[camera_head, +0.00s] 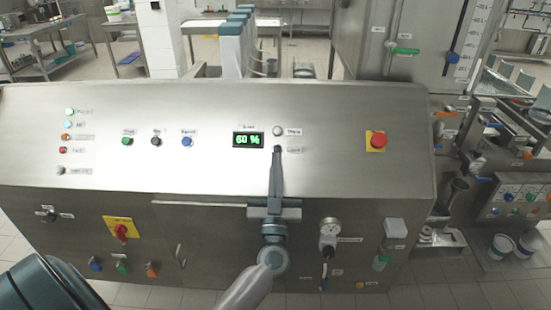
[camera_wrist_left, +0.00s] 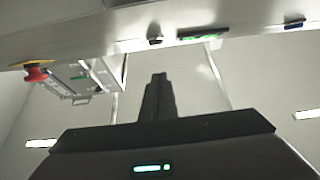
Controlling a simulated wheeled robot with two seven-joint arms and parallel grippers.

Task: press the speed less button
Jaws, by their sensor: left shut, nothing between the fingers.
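The speed display (camera_head: 248,140) reads "60 %" in green on the sloped steel panel. Just right of it are two stacked buttons. The upper, pale one is the speed more button (camera_head: 278,131). The lower, labelled less, is mostly covered by my fingertips in the head view. My left gripper (camera_head: 277,152) is shut and empty, its fingers pointing up the panel at that lower spot. In the left wrist view the shut fingertips (camera_wrist_left: 159,76) point toward a dark button, apparently the speed less button (camera_wrist_left: 155,36), with a visible gap between them. My right gripper is out of view.
A red emergency button (camera_head: 377,141) on a yellow plate sits to the right on the panel. Green, black and blue buttons (camera_head: 187,141) lie to the left of the display.

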